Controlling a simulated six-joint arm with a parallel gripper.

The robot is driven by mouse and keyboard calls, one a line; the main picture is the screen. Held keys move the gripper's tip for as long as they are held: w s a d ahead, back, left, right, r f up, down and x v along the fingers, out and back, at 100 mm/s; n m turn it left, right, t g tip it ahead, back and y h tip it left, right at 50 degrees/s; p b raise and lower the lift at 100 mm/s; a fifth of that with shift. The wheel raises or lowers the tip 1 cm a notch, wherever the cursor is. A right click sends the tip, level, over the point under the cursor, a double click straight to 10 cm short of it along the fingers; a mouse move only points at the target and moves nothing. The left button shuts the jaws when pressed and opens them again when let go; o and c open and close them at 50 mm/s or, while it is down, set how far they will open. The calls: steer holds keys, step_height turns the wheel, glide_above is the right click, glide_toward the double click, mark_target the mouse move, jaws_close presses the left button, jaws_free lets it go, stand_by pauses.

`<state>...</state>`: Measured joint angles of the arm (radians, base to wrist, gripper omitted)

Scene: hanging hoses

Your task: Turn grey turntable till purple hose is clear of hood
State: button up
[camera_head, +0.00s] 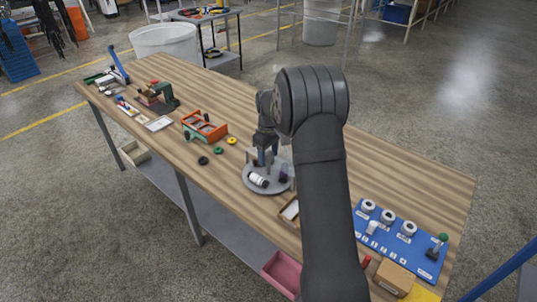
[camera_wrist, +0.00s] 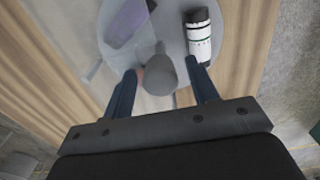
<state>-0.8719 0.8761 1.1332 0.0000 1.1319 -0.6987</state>
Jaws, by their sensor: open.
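The grey turntable (camera_head: 252,188) sits on the wooden bench below my gripper (camera_head: 266,157). A white bottle with a dark cap (camera_head: 258,179) lies on its left part; it also shows in the wrist view (camera_wrist: 199,38). The purple hose (camera_head: 284,173) looks like a small purple shape at the turntable's right. In the wrist view the purple shape (camera_wrist: 126,22) lies under a see-through cover, seemingly the hood (camera_wrist: 112,35). My gripper (camera_wrist: 161,72) is open, its blue fingers either side of a grey rounded knob (camera_wrist: 160,76). Contact cannot be told.
An open wooden box (camera_head: 290,210) stands close in front of the turntable. Green, black and yellow rings (camera_head: 218,150) and an orange rack (camera_head: 204,127) are to the left. A blue board (camera_head: 400,240) with white rolls is at the right. The bench behind my arm is mostly bare.

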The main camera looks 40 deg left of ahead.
jaws_close()
steer(key=shift+m, duration=3)
steer(key=shift+r+m, duration=0.1)
steer(key=shift+m, duration=8.9)
